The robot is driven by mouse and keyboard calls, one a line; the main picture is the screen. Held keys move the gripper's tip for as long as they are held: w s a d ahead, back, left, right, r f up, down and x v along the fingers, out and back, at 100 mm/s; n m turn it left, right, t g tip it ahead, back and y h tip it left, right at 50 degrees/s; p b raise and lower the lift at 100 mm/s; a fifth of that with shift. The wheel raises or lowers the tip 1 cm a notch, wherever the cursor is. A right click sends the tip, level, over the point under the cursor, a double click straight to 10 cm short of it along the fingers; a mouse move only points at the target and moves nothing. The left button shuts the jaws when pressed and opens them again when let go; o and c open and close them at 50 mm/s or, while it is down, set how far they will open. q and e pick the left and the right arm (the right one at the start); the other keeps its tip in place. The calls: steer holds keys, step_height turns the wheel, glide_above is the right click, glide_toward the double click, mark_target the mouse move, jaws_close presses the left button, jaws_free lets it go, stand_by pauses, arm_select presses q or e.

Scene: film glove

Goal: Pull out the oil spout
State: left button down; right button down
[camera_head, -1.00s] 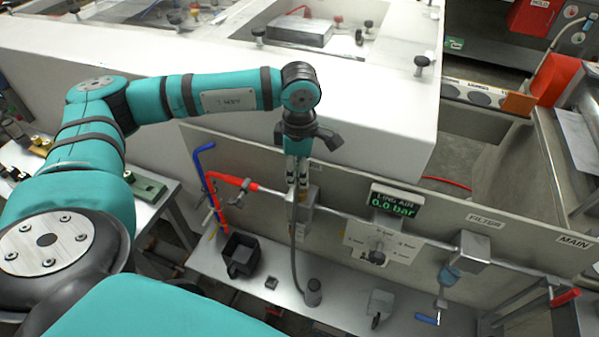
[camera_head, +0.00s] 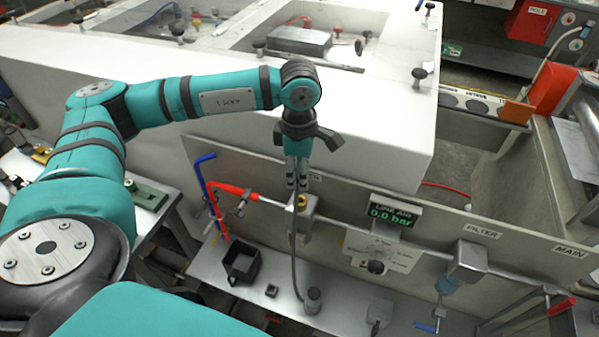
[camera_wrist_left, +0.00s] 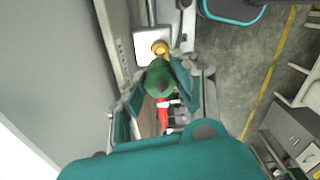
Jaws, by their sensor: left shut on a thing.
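My left gripper (camera_head: 297,181) hangs fingers down, just above a small grey box on the air line (camera_head: 303,229). A brass fitting (camera_head: 301,202) on top of this box shows below the fingertips; it also shows in the left wrist view (camera_wrist_left: 160,48). In that view the fingers are shut around a rounded green piece (camera_wrist_left: 159,79), which looks like the head of the oil spout. A thin grey hose (camera_head: 294,255) runs from the fingertips down to a small grey bottle (camera_head: 313,300) on the bench. The spout's lower end is hidden. My right gripper is out of view.
A panel with a pressure display (camera_head: 394,213) and a dial (camera_head: 376,267) stands right of the box. A red-and-blue pipe (camera_head: 207,185) is to the left. A white housing (camera_head: 380,120) lies behind.

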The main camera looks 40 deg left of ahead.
arm_select(q)
steer(key=shift+r+p, duration=0.55)
steer(key=shift+r, duration=1)
